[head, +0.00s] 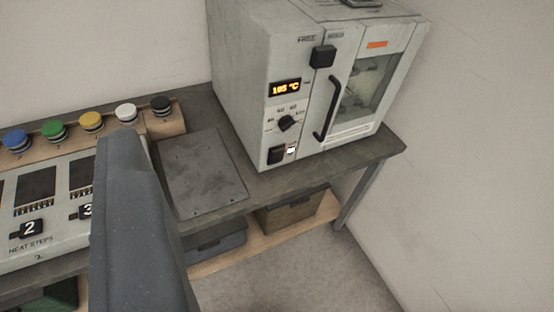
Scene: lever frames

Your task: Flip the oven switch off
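The grey oven (240,85) stands on the bench at the upper middle. Its display (285,87) glows orange and appears to read 105 °C. A small black switch (276,155) sits low on its front panel, below a dial (288,123). The switch's exact position is too small to tell. A large dark grey part of mine (138,220), perhaps my gripper, rises at the lower left, well apart from the oven. No fingertips can be made out, so its opening is unclear.
The oven door has a black handle (326,108) and a window. A flat grey plate (200,175) lies on the bench left of the oven. Several coloured knobs and a numbered panel (25,245) are at the left. A bin (290,212) sits on the lower shelf.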

